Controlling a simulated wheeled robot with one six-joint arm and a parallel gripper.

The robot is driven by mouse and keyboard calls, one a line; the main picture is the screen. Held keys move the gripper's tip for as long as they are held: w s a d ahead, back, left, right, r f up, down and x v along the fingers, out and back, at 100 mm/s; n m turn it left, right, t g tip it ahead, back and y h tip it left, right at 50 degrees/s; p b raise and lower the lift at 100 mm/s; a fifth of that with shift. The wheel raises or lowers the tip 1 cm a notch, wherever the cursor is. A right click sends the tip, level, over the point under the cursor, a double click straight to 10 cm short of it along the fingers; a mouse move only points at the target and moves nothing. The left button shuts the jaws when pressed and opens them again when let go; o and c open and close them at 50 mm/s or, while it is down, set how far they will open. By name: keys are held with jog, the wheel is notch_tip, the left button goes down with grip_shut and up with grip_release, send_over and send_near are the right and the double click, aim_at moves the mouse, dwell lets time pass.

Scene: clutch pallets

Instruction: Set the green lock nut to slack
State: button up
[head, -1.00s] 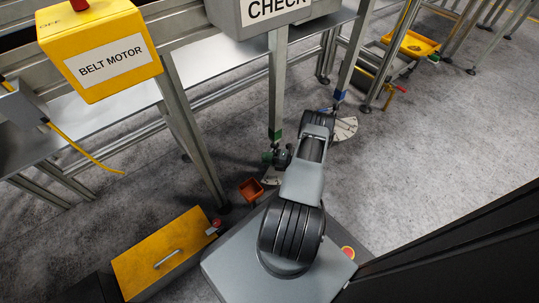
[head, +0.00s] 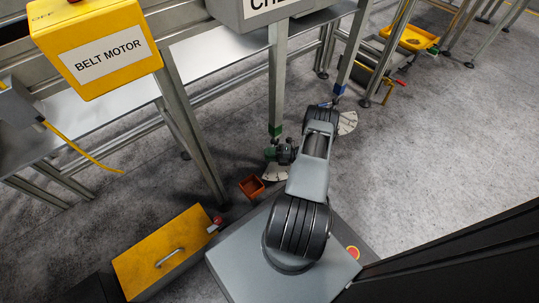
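A green lock nut (head: 271,153) shows small and low at the foot of a metal post with a green band (head: 275,131). A pale dial plate (head: 275,173) lies just below it, partly covered. My gripper (head: 285,151) is at the far end of my arm, right beside the nut. The nut's setting cannot be read at this size. Whether the fingers touch the nut or are open or shut cannot be made out.
A second post with a blue band (head: 337,103) and pale dial plate (head: 347,122) stands to the right. An orange bin (head: 251,187) sits on the floor left of my arm. A yellow case (head: 161,252) is at lower left. Yellow belt motor box (head: 95,45) hangs upper left. Floor at right is clear.

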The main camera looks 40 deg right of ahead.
jog(key=shift+o, duration=1)
jog(key=shift+a, duration=0.1)
jog(key=f+p+v, duration=0.1)
jog(key=p+v, duration=0.1)
jog(key=v, duration=1.1)
jog(key=shift+s+d+r, duration=0.25)
jog(key=shift+d+r, duration=0.05)
jog(key=shift+r, duration=0.25)
jog(key=shift+s, duration=0.1)
